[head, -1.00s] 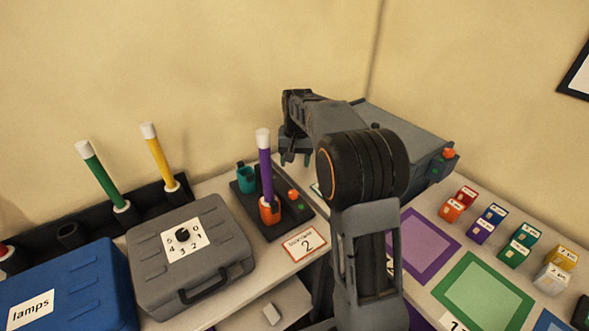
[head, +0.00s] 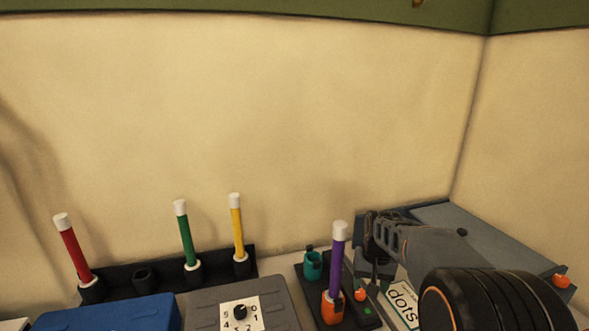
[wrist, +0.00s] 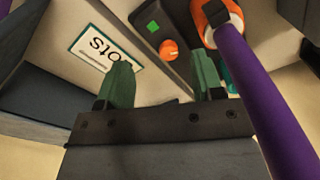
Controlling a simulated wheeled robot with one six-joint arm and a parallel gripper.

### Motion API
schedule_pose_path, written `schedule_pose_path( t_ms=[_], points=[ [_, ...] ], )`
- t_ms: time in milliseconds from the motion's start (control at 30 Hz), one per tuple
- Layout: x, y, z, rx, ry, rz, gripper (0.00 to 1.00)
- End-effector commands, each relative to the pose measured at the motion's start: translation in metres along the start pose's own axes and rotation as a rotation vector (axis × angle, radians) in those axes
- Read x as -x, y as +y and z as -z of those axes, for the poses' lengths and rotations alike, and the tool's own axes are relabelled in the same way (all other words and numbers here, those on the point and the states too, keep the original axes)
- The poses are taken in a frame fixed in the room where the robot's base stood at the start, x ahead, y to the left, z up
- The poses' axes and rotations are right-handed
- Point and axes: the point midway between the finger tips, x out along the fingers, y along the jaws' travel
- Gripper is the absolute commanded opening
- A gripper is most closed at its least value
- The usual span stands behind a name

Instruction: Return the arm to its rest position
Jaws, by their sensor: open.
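My gripper (head: 377,275) is at the right in the head view, beside the purple stick (head: 337,260). In the wrist view my gripper (wrist: 162,78) shows two green fingers spread apart with nothing between them. The purple stick (wrist: 262,100) stands to the right of the fingers, in an orange holder (wrist: 212,14). My arm partly hides the area around the gripper in the head view.
A black rack (head: 215,275) holds red, green and yellow sticks. A blue case (head: 110,315) and a grey case (head: 285,300) with a dial stand in front. A grey box (head: 500,235) stands in the corner behind my arm.

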Motion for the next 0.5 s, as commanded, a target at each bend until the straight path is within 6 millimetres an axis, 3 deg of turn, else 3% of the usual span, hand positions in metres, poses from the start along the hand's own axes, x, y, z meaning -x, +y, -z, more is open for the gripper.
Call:
schedule_pose_path(
  t_ms=[33, 200, 400, 500],
  points=[
    [0.006, -0.002, -0.023, 0.025, 0.021, -0.001, 0.61],
    [0.011, -0.004, -0.091, 0.104, 0.087, -0.003, 0.61],
    [0.012, -0.004, -0.152, 0.162, 0.162, -0.001, 0.61],
    [0.013, -0.004, -0.171, 0.177, 0.195, 0.002, 0.61]
  ],
)
